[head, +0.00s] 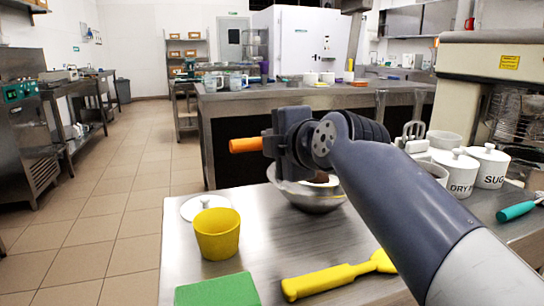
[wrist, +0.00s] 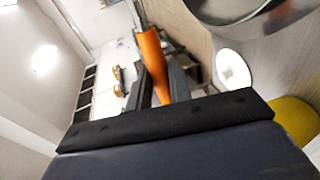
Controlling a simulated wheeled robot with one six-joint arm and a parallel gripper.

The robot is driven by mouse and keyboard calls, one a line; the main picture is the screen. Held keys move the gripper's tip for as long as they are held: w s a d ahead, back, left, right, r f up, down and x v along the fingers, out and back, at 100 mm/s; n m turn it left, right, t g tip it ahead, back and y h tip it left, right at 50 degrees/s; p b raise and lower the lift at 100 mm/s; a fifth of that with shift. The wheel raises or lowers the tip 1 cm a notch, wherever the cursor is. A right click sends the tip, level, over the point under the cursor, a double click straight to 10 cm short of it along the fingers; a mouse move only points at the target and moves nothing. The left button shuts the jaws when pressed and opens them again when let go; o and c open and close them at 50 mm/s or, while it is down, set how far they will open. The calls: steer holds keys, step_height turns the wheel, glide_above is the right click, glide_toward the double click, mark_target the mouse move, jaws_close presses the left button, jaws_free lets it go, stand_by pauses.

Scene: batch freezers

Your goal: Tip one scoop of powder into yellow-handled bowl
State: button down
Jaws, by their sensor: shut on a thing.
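My gripper (head: 272,145) is shut on an orange handle (head: 243,145), which sticks out to its left and also shows between the fingers in the wrist view (wrist: 153,62). The handle's far end, where a scoop head could be, is hidden by my gripper and arm. A shiny metal bowl (head: 316,204) stands on the steel table just below and behind my gripper. Something brownish and pale (head: 325,181) shows at its rim; I cannot tell what. The bowl's rim also shows at the top of the wrist view (wrist: 262,14). No yellow handle is visible on it.
A yellow tub (head: 218,238), a white lid (head: 196,206), a green block (head: 217,291) and a yellow spatula (head: 325,280) lie on the steel table (head: 262,243). White lidded canisters (head: 490,167) stand at the right, beside a large machine (head: 468,95). The floor at left is open.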

steer(key=shift+f+t+b, duration=0.3)
steer(key=shift+t+b, duration=0.1)
steer(key=shift+b, duration=0.75)
steer(key=shift+s+r+y+b, duration=0.15)
steer(key=shift+y+b, duration=0.15)
steer(key=shift+b, duration=0.35)
steer(key=shift+d, duration=0.1)
